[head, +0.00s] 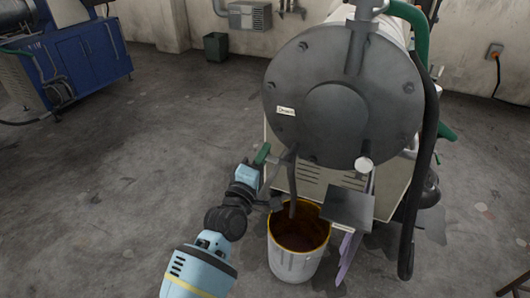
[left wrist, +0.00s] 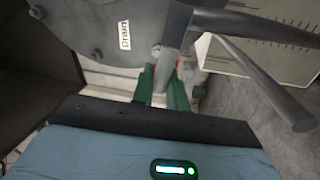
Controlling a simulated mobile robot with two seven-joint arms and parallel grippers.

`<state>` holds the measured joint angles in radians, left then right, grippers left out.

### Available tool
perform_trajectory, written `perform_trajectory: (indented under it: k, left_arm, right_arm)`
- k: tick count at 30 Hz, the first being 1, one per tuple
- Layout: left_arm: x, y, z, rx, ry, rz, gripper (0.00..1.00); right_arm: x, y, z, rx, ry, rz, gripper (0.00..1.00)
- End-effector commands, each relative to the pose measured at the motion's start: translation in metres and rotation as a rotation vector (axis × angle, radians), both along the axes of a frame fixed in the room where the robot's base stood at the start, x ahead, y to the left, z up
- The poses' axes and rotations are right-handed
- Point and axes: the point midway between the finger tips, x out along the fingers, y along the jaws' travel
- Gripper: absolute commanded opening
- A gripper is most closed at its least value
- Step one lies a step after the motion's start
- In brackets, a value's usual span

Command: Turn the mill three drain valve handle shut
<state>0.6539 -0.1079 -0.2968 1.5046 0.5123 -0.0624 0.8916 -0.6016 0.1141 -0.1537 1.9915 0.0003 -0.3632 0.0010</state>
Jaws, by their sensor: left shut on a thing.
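My right gripper is not in view.
A white bucket (head: 296,265) with a stained yellow-brown inside stands under the grey drain spout (head: 292,190). A grey plate (head: 348,207) juts out to its right. A black hose (head: 408,235) hangs at the right. A blue machine (head: 95,50) stands far left; floor between is clear.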

Motion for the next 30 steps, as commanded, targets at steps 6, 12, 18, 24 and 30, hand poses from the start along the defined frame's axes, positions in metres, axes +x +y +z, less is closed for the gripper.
perform_trajectory:
  k: [6,12,18,24,30]
  left_arm:
    - [-0.0001,0.0001,-0.0092,-0.101,0.037,-0.001,0.0]
    - [-0.0001,-0.0004,-0.0116,-0.149,0.053,-0.002,0.0]
    - [-0.0001,-0.0004,-0.0122,-0.161,0.057,-0.003,0.0]
    - [-0.0002,-0.0004,-0.0123,-0.161,0.057,-0.003,0.0]
    - [-0.0001,-0.0005,-0.0122,-0.161,0.057,-0.003,0.28]
  right_arm:
    - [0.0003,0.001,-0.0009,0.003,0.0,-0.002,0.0]
    - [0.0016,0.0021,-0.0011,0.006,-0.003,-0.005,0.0]
    - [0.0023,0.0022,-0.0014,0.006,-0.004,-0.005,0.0]
    - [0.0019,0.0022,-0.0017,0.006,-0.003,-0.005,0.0]
    - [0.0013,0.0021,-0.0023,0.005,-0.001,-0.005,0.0]
